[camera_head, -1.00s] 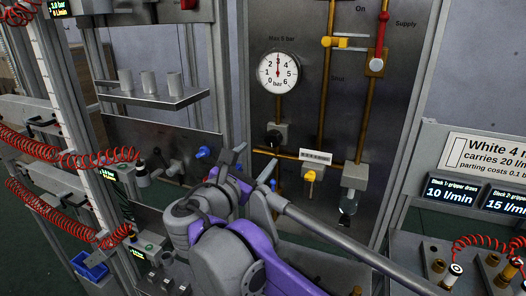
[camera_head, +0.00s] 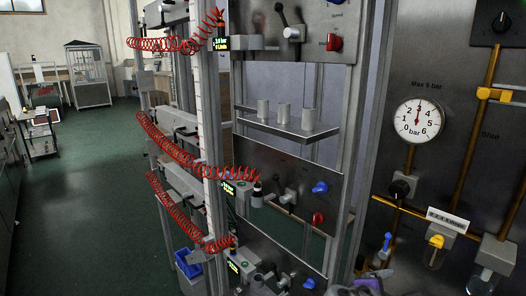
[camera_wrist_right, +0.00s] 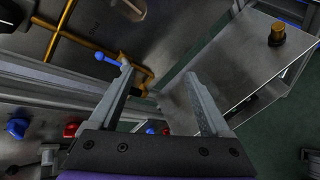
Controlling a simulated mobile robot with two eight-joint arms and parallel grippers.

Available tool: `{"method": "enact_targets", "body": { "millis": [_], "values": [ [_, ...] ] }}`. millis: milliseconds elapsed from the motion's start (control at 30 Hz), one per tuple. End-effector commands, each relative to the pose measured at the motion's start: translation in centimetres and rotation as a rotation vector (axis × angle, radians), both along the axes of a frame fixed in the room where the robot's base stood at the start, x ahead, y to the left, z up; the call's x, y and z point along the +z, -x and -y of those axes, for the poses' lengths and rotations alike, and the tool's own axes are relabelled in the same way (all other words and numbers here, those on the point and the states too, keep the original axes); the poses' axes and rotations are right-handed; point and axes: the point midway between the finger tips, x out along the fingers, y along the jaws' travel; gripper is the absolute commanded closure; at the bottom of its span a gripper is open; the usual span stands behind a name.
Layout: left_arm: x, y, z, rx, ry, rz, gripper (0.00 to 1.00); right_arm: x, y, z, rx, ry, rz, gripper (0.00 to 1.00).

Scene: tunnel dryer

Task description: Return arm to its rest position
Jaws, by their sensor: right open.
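My right gripper (camera_wrist_right: 168,95) fills the middle of the right wrist view. Its two grey fingers are apart, with nothing between them. Beyond the fingers are a brass pipe (camera_wrist_right: 82,44) with a blue lever (camera_wrist_right: 107,57) on the left and a grey metal box (camera_wrist_right: 215,70) on the right. I cannot tell whether a finger touches anything. In the head view only a small grey and purple part of my arm shows at the bottom edge, right of centre. My left gripper is not in view.
In the head view, a pressure gauge (camera_head: 419,120) and brass pipes stand on a panel at right. Red coiled hoses (camera_head: 172,141) hang on the frame at centre-left. A shelf (camera_head: 288,127) holds three grey cylinders. Open green floor (camera_head: 85,200) lies at left.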

Motion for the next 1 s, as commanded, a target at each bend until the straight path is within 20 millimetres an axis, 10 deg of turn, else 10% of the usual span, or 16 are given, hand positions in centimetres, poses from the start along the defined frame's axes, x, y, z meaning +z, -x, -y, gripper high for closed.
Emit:
{"method": "enact_targets", "body": {
  "millis": [200, 400, 1000],
  "values": [
    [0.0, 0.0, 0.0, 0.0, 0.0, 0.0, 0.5, -13.3, 8.3, -2.5, -0.369, -0.709, 0.185, 0.19],
    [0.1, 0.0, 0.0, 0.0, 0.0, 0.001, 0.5, -19.9, 12.7, -6.8, -0.712, -1.191, 0.32, 0.19],
    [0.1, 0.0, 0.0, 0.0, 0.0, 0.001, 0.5, -21.8, 14.1, -9.0, -0.881, -1.395, 0.372, 0.19]
  ]
}}
